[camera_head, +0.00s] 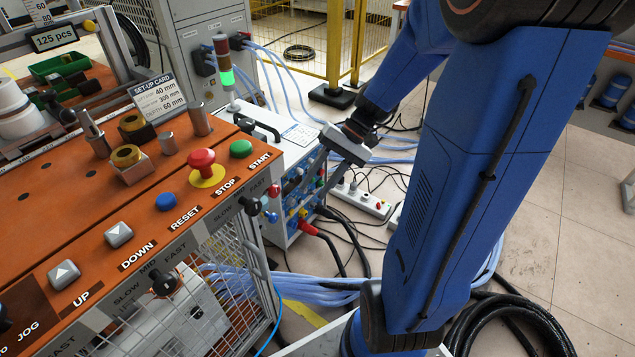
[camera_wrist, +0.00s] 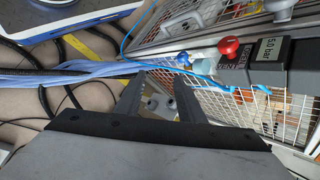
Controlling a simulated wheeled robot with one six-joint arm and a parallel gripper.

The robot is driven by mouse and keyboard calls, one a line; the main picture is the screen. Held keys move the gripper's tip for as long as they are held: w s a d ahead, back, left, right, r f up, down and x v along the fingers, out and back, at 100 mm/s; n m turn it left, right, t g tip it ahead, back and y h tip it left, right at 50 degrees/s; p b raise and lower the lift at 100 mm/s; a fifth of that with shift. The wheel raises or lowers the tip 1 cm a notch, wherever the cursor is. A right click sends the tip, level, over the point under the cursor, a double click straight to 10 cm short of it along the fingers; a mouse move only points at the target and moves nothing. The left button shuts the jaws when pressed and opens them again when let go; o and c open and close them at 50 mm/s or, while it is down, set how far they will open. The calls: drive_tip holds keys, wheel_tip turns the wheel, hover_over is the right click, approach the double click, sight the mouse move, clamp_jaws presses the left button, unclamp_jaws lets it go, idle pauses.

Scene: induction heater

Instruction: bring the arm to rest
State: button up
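My blue arm (camera_head: 480,170) is bent across the right half of the head view. My gripper (camera_head: 312,180) hangs beside the white cabinet with coloured connectors, to the right of the orange control panel. In the wrist view my gripper (camera_wrist: 155,88) has its two dark fingers spread apart. A small pale fitting with dark holes (camera_wrist: 158,106) shows between them; I cannot tell how near it is. No held object is visible. Part of the gripper is hard to make out against the cabinet in the head view.
The orange panel (camera_head: 60,200) carries a red mushroom button (camera_head: 202,160) and several other buttons. A light tower shows green (camera_head: 227,78). The white cabinet (camera_head: 270,125), blue hoses and black cables (camera_head: 510,320) crowd the space below the arm. Open floor (camera_head: 590,230) lies at right.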

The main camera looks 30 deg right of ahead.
drive_tip(key=s+r+n+t+h, duration=0.5)
drive_tip(key=s+r+h, duration=0.3)
drive_tip(key=s, duration=0.4)
drive_tip(key=shift+s+a+r, duration=0.25)
drive_tip(key=shift+s+r, duration=0.15)
drive_tip(key=shift+r, duration=0.45)
drive_tip(key=shift+a, duration=0.1)
drive_tip(key=shift+c, duration=0.5)
